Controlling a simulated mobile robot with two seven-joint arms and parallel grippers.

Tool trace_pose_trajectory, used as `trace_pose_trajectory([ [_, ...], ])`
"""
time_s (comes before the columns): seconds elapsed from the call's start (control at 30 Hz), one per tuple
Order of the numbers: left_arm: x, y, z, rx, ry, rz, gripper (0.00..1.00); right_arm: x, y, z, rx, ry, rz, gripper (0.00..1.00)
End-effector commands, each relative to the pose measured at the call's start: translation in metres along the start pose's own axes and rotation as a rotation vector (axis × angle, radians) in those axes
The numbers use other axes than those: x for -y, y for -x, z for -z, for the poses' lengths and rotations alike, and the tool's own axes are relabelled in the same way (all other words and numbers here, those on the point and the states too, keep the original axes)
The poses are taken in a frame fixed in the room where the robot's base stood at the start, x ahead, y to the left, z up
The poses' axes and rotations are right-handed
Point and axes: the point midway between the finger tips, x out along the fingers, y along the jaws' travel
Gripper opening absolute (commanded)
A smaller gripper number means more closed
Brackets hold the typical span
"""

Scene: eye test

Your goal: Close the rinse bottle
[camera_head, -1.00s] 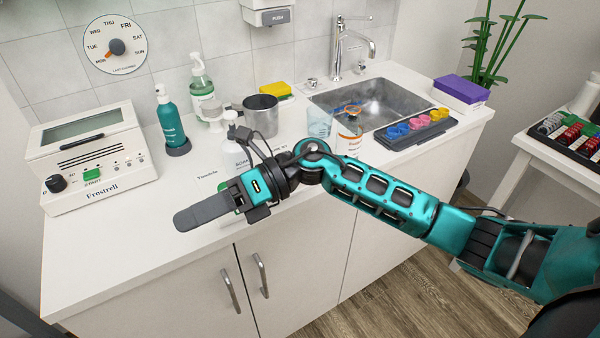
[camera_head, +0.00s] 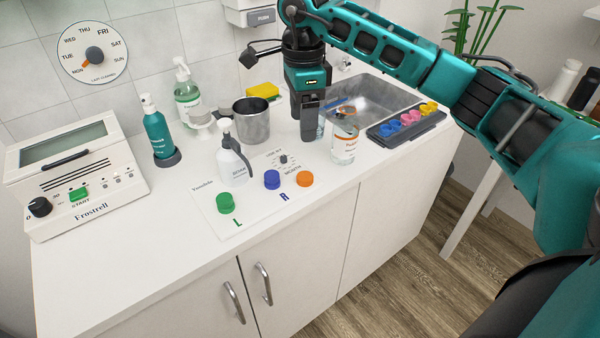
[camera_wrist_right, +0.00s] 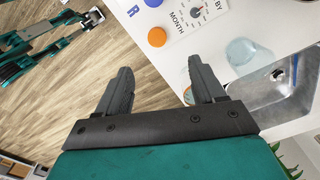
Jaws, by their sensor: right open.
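A clear bottle with an orange-lettered label (camera_head: 343,145) stands on the counter before the sink; its label is too small to read surely as rinse. No cap is plain on its top. An orange cap (camera_head: 304,178) lies left of it, near a blue cap (camera_head: 272,179) and a green cap (camera_head: 225,203). My right gripper (camera_head: 308,130) points down, just left of and behind the bottle, apart from the caps. Its fingers (camera_wrist_right: 152,90) are open and empty in the wrist view. My left gripper (camera_wrist_right: 95,17) shows small over the floor there, its jaws unclear.
A white spray bottle (camera_head: 232,165) and a metal cup (camera_head: 252,122) stand left of my right gripper. A clear glass (camera_head: 322,124) is partly hidden behind it. A tray of coloured pieces (camera_head: 408,124) lies right, by the sink (camera_head: 375,97). The counter's front left is clear.

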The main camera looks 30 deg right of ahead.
Motion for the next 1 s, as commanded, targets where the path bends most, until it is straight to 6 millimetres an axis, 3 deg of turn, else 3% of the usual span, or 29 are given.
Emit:
trace_pose_trajectory([
  [0.27, -0.001, 0.001, -0.002, 0.004, 0.0, -0.001, 0.62, -0.001, -0.006, -0.001, 0.003, 0.0, -0.003, 0.68],
  [0.7, -0.001, 0.003, -0.004, 0.011, 0.002, -0.002, 0.62, -0.001, -0.074, -0.001, 0.003, 0.0, -0.003, 0.68],
  [1.0, -0.001, 0.003, -0.004, 0.011, 0.002, -0.002, 0.62, -0.001, -0.078, -0.001, 0.005, 0.001, -0.001, 0.68],
])
